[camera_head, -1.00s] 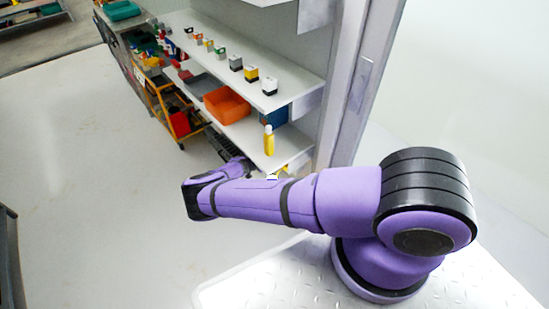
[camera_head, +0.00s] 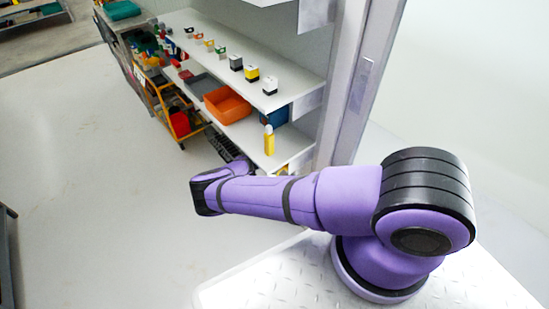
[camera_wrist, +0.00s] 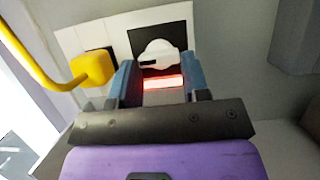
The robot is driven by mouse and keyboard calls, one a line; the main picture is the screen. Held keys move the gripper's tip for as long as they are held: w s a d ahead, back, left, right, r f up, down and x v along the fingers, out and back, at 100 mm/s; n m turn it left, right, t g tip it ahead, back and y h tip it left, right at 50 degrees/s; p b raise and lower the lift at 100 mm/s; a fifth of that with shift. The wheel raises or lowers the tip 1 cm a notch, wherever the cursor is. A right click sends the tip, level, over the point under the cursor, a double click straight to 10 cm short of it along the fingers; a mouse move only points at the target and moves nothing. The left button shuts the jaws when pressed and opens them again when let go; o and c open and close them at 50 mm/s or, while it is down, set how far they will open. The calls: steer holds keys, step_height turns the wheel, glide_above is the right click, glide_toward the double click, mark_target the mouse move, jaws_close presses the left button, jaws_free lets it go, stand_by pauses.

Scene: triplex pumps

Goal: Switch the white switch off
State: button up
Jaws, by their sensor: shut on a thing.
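In the wrist view, the white switch (camera_wrist: 158,54) is a round white knob with a dark slot on a black square plate (camera_wrist: 178,40). My gripper (camera_wrist: 160,72) has its two blue-grey fingers on either side of the knob's lower part and is shut on it. A red glowing strip (camera_wrist: 163,83) shows between the fingers, just below the knob. Which position the switch is in, I cannot tell. In the head view, my purple arm reaches toward the shelf's near end; my gripper and the switch cannot be made out there.
A yellow bent handle (camera_wrist: 90,69) stands close left of my gripper, beside a white panel. In the head view, a shelf (camera_head: 228,62) holds several small blocks, with an orange bin (camera_head: 227,104) and a yellow bottle (camera_head: 269,142) below.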

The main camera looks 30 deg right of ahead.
steer(key=n+g, duration=0.1)
steer(key=n, duration=0.1)
steer(key=n+g+h, duration=0.1)
steer(key=n+g, duration=0.1)
steer(key=w+n+g, duration=0.1)
steer(key=n, duration=0.2)
steer(key=shift+a+f+h, duration=0.15)
steer(key=shift+f+h, duration=0.15)
steer(key=shift+h, duration=0.1)
stand_by(0.3)
stand_by(0.3)
steer(key=o, duration=0.9)
steer(key=shift+a, duration=0.1)
steer(key=v, duration=1)
steer(key=shift+w+a, duration=0.25)
steer(key=shift+a, duration=0.1)
steer(key=shift+c, duration=0.4)
